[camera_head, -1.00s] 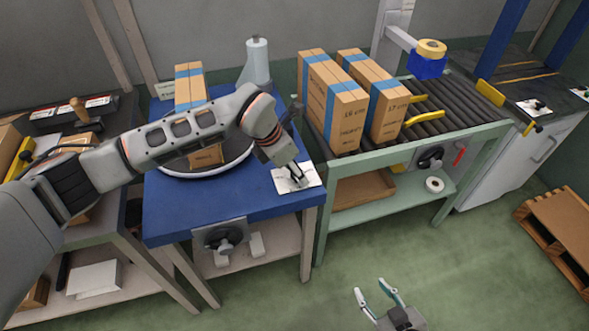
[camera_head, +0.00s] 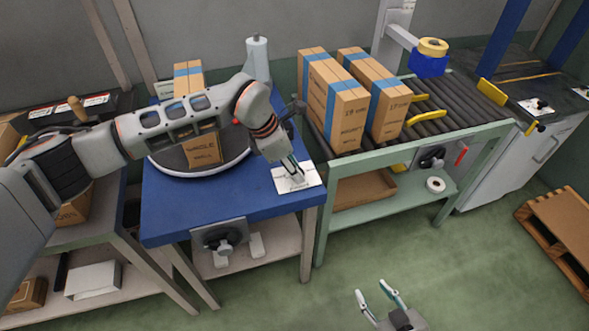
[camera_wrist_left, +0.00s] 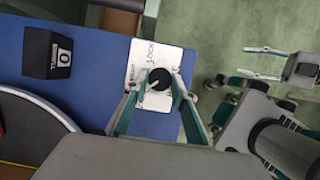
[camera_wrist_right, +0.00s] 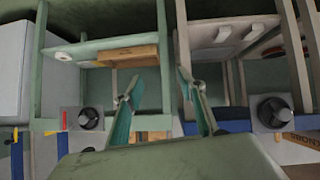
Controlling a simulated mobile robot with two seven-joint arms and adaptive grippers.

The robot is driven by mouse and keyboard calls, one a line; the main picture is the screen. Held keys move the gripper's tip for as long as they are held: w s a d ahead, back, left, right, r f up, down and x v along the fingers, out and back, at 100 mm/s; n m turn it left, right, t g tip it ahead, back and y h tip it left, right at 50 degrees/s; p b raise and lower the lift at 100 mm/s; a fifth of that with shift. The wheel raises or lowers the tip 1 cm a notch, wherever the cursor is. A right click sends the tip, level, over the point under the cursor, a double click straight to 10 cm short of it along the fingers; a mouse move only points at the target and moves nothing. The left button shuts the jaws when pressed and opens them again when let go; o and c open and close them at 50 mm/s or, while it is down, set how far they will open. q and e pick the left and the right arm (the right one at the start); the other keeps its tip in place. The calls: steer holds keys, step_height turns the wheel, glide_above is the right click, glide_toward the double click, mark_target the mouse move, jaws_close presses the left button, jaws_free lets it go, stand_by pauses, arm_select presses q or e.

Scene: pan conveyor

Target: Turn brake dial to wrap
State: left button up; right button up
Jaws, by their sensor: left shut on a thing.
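The brake dial (camera_wrist_left: 158,79) is a round black knob with a white pointer line, on a white plate (camera_wrist_left: 134,64) with handwritten words I cannot read surely. The pointer slants toward the lower left in the left wrist view. The plate (camera_head: 311,178) lies on the front right corner of the blue table. My left gripper (camera_head: 296,181) points down at the plate and is shut on the dial, one finger on each side of it. My right gripper (camera_head: 376,291) is open and empty, low over the floor at the front.
A round turntable (camera_head: 237,165) with a taped carton (camera_head: 202,150) stands on the blue table (camera_head: 175,215), partly behind my left arm. A black counter reading 0 (camera_wrist_left: 47,56) is near the dial. Two tall cartons (camera_head: 338,105) stand on the roller conveyor (camera_head: 455,97).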

arm_select(q)
steer(key=m, duration=0.1)
steer(key=m+g+b, duration=0.1)
steer(key=shift+w+f+m+b, duration=0.2)
steer(key=shift+m+b, duration=0.1)
steer(key=shift+m, duration=0.1)
steer(key=m+g+b, duration=0.1)
steer(key=m+b, duration=0.1)
steer(key=m, duration=0.1)
steer(key=shift+f+g+b, duration=0.1)
steer(key=shift+g+b, duration=0.2)
steer(key=shift+b, duration=0.05)
steer(key=shift+w+m+g+b, duration=0.1)
steer(key=shift+m+g+b, duration=0.2)
steer(key=shift+m+b, duration=0.6)
steer(key=shift+m, duration=0.5)
arm_select(e)
steer(key=f, duration=0.2)
steer(key=d+f, duration=0.1)
steer(key=f, duration=0.1)
steer(key=shift+d+f, duration=0.2)
steer(key=shift+f, duration=0.2)
arm_select(q)
steer(key=shift+r, duration=0.3)
arm_select(e)
steer(key=shift+w+a+r+n, duration=0.1)
steer(key=shift+w+r+n, duration=0.2)
steer(key=shift+w+r, duration=0.2)
